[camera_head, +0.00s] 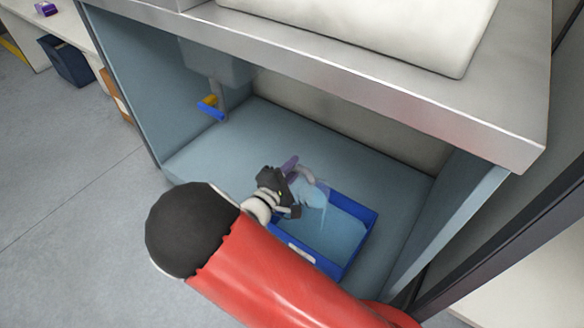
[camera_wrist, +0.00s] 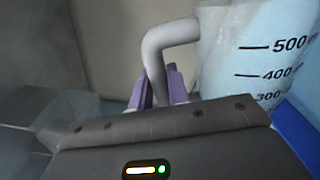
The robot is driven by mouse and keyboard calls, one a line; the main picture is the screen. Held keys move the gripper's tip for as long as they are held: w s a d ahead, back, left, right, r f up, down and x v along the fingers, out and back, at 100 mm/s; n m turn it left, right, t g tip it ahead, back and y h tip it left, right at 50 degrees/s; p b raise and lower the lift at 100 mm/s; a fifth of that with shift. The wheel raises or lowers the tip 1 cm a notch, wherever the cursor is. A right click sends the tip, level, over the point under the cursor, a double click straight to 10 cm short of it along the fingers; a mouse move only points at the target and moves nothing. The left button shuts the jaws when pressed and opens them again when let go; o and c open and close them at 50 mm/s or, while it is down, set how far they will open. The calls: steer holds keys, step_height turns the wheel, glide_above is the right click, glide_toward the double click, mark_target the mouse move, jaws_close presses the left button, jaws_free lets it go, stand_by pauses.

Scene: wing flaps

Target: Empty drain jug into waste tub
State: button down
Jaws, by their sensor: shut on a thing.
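In the wrist view the jug (camera_wrist: 250,55) has black marks for 300, 400 and 500 and a grey curved handle (camera_wrist: 165,45). My gripper (camera_head: 293,167) is shut on the handle; its purple fingers show on either side of it in the wrist view (camera_wrist: 160,88). The jug looks tilted over the tub. Light-blue liquid covers the tub's floor. My gripper partly hides the jug, and I cannot tell how much liquid is in it.
A drain pipe with a yellow and blue valve (camera_head: 210,107) hangs under the sink at the cabinet's back left. The metal counter edge (camera_head: 400,85) overhangs the cabinet. The cabinet floor (camera_head: 290,130) behind the tub is clear. A dark blue bin (camera_head: 68,60) stands far left.

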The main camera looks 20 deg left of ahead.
steer(key=shift+s+d+m+b, duration=0.2)
steer(key=shift+d+m+b, duration=0.45)
steer(key=shift+b, duration=0.2)
stand_by(2.1)
steer(key=shift+d+f+m, duration=0.1)
steer(key=shift+f+m, duration=0.05)
steer(key=shift+m, duration=0.1)
stand_by(1.9)
steer(key=shift+s+d+b, duration=0.1)
steer(key=shift+d+b, duration=0.1)
steer(key=shift+b, duration=0.1)
steer(key=shift+d+f+m, duration=0.1)
steer(key=shift+d+m, duration=0.05)
steer(key=shift+m, duration=0.25)
stand_by(1.5)
steer(key=shift+s+d, duration=0.1)
steer(key=shift+d, duration=0.1)
stand_by(0.4)
